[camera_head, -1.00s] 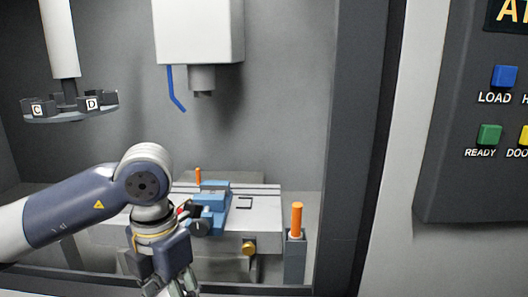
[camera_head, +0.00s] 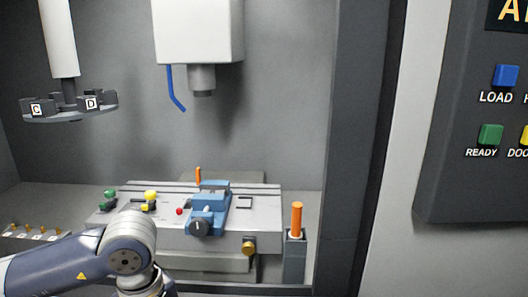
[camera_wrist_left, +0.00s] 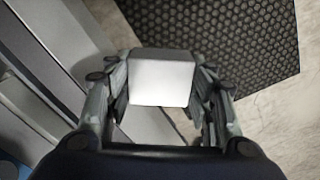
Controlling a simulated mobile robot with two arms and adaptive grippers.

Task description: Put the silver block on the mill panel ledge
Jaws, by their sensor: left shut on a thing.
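The silver block (camera_wrist_left: 161,82) is between the fingers of my left gripper (camera_wrist_left: 162,95) in the left wrist view, and the fingers are shut on its two sides. The gripper and block are out of the head view; only my left arm shows at its lower left. Below the block in the wrist view are grey panel-like surfaces at the left and floor at the right. I cannot tell which surface, if any, is the mill panel ledge. A control panel (camera_head: 470,180) with coloured buttons stands at the right of the head view. My right gripper is not in view.
The mill table (camera_head: 255,218) carries a blue vise (camera_head: 209,208) and several small coloured parts. An orange-handled post (camera_head: 296,222) stands at its right. A dark frame post (camera_head: 362,150) stands between the mill and the control panel. A black textured mat (camera_wrist_left: 215,40) lies on the floor.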

